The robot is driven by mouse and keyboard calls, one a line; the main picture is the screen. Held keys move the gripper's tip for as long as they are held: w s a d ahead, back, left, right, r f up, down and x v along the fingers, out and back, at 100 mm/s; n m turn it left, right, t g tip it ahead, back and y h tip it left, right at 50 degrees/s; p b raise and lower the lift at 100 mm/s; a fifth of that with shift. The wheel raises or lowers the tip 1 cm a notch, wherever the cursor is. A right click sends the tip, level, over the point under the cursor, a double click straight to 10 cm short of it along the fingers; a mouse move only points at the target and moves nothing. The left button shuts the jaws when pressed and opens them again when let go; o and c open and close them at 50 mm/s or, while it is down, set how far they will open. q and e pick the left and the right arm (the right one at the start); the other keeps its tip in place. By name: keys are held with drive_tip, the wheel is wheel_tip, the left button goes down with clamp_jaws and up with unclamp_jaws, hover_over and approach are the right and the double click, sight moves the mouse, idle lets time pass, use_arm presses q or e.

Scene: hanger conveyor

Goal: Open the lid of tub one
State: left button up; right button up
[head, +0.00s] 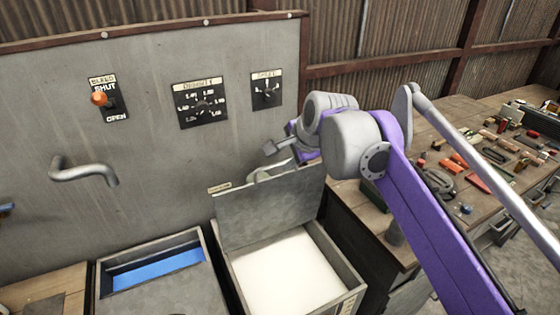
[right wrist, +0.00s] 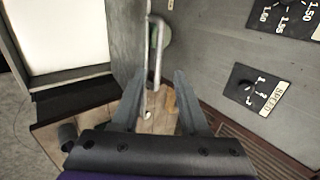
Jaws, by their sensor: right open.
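An open tub (head: 355,283) with white contents stands below the panel; I cannot read which tub is number one. Its grey lid (head: 262,213) stands raised, nearly upright, at the back of the tub. A pale bar handle (head: 268,172) is at the lid's top edge. My right gripper (head: 278,150) is open by this handle. In the right wrist view the handle (right wrist: 156,50) shows just ahead of and between the open fingers (right wrist: 157,95), with the lid (right wrist: 125,35) beside it. Contact is not clear. My left gripper is not in view.
A second tub (head: 104,285) with a blue inside stands at left. The grey panel (head: 150,165) behind carries a bent pipe handle (head: 85,172), a lever (head: 100,98) and dials (head: 203,104). A cluttered wooden bench (head: 440,135) is at right.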

drive_tip(key=v, duration=0.2)
drive_tip(key=shift+s+d+r, duration=0.1)
drive_tip(key=shift+r, duration=0.2)
drive_tip(key=shift+f, duration=0.1)
drive_tip(key=s+d+f+n+h, duration=0.1)
drive_tip(key=s+d+f+n, duration=0.3)
drive_tip(key=s+f, duration=0.4)
drive_tip(key=s+d+f+n+g+h, duration=0.1)
drive_tip(key=s+d+f+n, duration=0.3)
drive_tip(key=s+f, duration=0.4)
drive_tip(key=s+d+f+n+h, duration=0.1)
drive_tip(key=s+d+f+n, duration=0.2)
drive_tip(key=s+f, duration=0.6)
wheel_tip(320, 180, down, 3)
drive_tip(key=n, duration=0.2)
drive_tip(key=shift+d+n, duration=0.3)
drive_tip(key=shift+d, duration=0.1)
